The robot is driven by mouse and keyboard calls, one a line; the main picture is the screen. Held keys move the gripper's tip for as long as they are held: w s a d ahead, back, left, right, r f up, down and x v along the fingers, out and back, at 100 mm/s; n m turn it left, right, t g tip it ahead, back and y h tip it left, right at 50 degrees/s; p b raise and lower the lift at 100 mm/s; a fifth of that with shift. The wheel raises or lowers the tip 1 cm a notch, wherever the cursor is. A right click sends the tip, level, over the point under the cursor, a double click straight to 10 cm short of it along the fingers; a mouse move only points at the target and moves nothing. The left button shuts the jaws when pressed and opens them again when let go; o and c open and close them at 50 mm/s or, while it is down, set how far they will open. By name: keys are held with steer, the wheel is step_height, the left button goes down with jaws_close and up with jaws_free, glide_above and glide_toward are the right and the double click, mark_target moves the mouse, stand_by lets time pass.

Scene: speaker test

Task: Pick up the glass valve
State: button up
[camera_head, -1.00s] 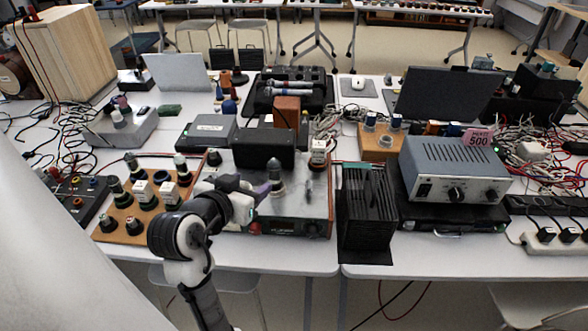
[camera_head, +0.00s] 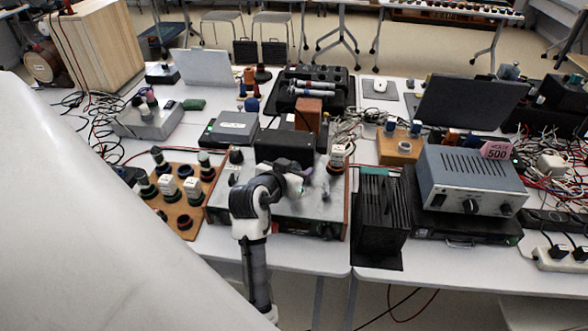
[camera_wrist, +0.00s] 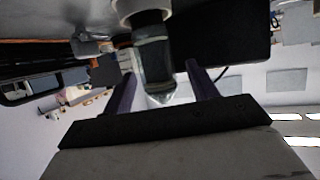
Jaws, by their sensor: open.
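In the wrist view a glass valve (camera_wrist: 153,62) with a pale base and a clear pointed tip sits between the two purple fingers of my gripper (camera_wrist: 162,78). My gripper is open, with a visible gap between the valve and the right finger. In the head view my gripper (camera_head: 302,181) is over the front of a grey chassis (camera_head: 285,219) with a dark front panel.
A black box (camera_head: 283,148) stands on the chassis just behind my gripper. A small white-labelled part (camera_head: 338,156) is to its right. A wooden board (camera_head: 208,203) with several valves is at left. A black finned unit (camera_head: 381,218) and a grey power supply (camera_head: 470,180) are at right.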

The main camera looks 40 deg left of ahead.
steer(key=c, duration=1.1)
